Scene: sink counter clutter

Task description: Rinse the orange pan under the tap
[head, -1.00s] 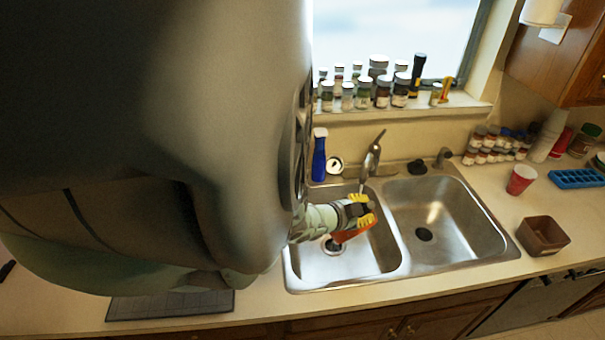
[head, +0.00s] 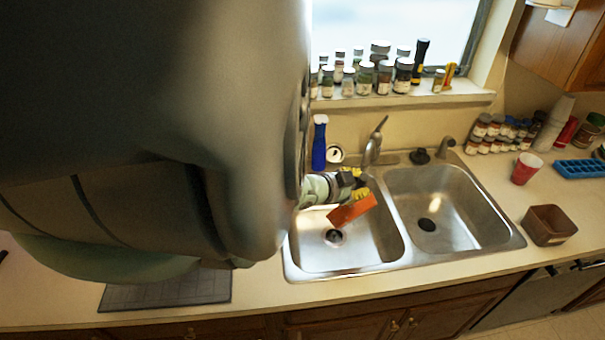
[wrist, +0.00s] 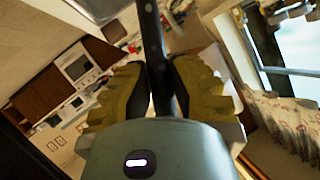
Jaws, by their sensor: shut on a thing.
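The orange pan (head: 352,210) is over the left basin (head: 380,241) of the steel sink, tilted. My gripper (head: 358,184) is shut on its handle, just above the pan. The tap (head: 374,147) stands behind the basins, close behind my gripper. I cannot tell whether water runs from it. My own arm hides the left part of the head view.
The right basin (head: 450,215) is empty. A blue bottle (head: 319,147) stands behind the left basin. A red cup (head: 526,168), a brown box (head: 547,226) and a blue tray (head: 580,169) are at the right. Several jars (head: 384,78) line the sill. A dark mat (head: 165,292) lies front left.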

